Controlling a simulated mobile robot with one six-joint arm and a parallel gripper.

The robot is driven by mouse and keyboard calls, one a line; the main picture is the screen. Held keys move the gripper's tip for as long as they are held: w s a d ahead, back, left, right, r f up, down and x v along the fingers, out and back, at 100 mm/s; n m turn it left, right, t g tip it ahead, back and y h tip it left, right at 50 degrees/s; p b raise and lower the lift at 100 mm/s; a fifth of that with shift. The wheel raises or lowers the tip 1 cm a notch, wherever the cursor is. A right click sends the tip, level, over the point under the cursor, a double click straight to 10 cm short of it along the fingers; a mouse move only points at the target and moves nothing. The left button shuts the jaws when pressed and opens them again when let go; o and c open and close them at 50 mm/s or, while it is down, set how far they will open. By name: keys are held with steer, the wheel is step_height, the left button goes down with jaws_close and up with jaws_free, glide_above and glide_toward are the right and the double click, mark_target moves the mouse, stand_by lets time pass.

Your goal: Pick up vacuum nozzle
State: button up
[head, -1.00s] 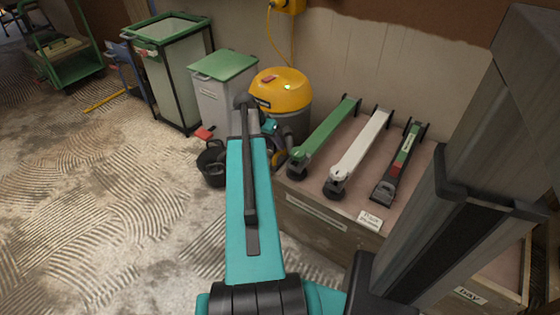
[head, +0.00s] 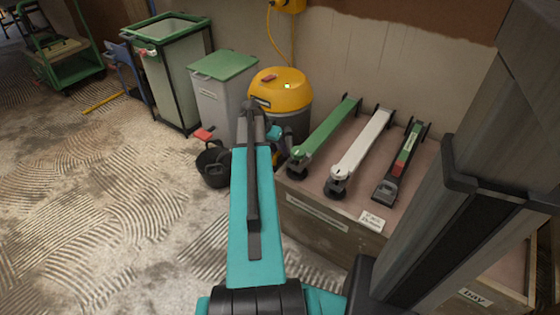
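A yellow-topped vacuum (head: 281,92) with a dark lower body stands against the wall. My teal arm reaches up the middle of the view, and its dark wrist end overlaps the vacuum's lower left side. Small teal and dark parts of my gripper end (head: 276,134) show just beside the arm, low in front of the vacuum. The fingers are mostly hidden behind the arm, so their opening and anything between them cannot be made out. I cannot pick out the vacuum nozzle with certainty; the area in front of the vacuum is largely covered.
A wooden crate (head: 318,224) at right bears a green tool (head: 325,137), a white tool (head: 360,150) and a dark flat-headed tool (head: 387,188). A black bucket (head: 213,168), a green-lidded bin (head: 222,66) and a green-rimmed bin (head: 172,80) stand left. The left floor is open.

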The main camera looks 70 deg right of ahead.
steer(key=shift+c, duration=0.2)
jaws_close()
steer(key=shift+r, duration=0.1)
steer(key=shift+r+p, duration=0.45)
steer(key=shift+r, duration=0.25)
step_height(320, 180, up, 2)
steer(key=shift+r+p, duration=0.1)
steer(key=shift+p, duration=0.4)
steer(key=w+a+r+p, duration=0.1)
steer(key=w+a+p, duration=0.2)
steer(key=w+a, duration=0.6)
steer(key=a, duration=0.3)
steer(key=shift+w+a+r, duration=0.15)
steer(key=shift+w+a, duration=0.15)
steer(key=shift+a, duration=0.1)
